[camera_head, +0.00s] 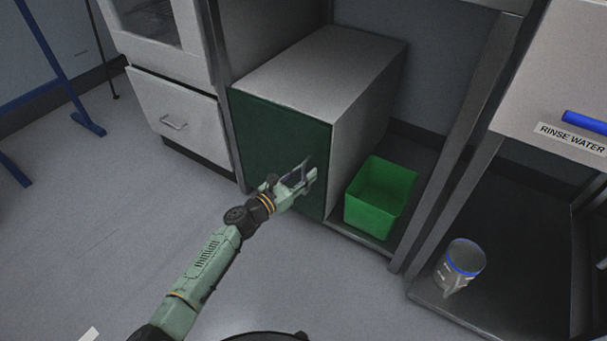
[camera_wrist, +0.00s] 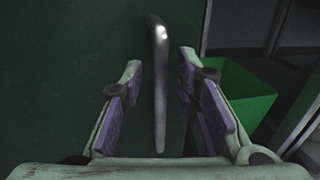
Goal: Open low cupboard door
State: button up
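The low cupboard is a grey box with a dark green door (camera_head: 272,140) on its front, and the door looks shut. A metal bar handle (camera_wrist: 160,85) stands out from the door in the wrist view. My gripper (camera_head: 305,172) is at the door's right side, by the handle. In the wrist view my gripper (camera_wrist: 160,88) is open, with its purple-padded fingers on either side of the handle. Gaps show between the handle and both fingers. In the head view the gripper largely hides the handle.
A green bin (camera_head: 380,198) stands just right of the cupboard, and also shows in the wrist view (camera_wrist: 236,100). A white drawer unit (camera_head: 180,118) stands to the left. A clear jar with a blue band (camera_head: 460,265) sits on a shelf at right. The floor in front is clear.

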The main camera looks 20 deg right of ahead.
grip_shut()
dwell(0.7)
